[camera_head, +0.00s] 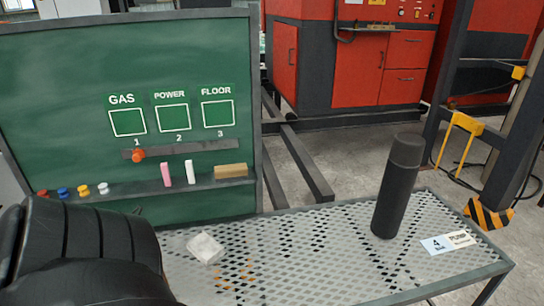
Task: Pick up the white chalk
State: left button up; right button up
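The white chalk (189,172) stands upright on the narrow ledge along the bottom of the green board (60,120). A pink chalk (165,174) stands just to its left, apart from it. A tan eraser-like block (230,170) lies on the ledge to its right. A large black rounded form, which looks like part of my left arm, fills the lower left corner and covers part of the board's lower edge. Neither of my grippers can be made out in the head view. Nothing touches the white chalk.
A perforated metal table (300,270) carries a white crumpled block (205,249), a tall black cylinder (398,186) and a small label card (448,243). Coloured magnets or pegs line the board's lower left. An orange knob (138,155) sits on a slider rail. Red cabinets stand behind.

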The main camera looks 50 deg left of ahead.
aim_at(190, 175)
jog(key=z, duration=0.5)
jog(key=i, duration=0.45)
jog(key=u, duration=2.2)
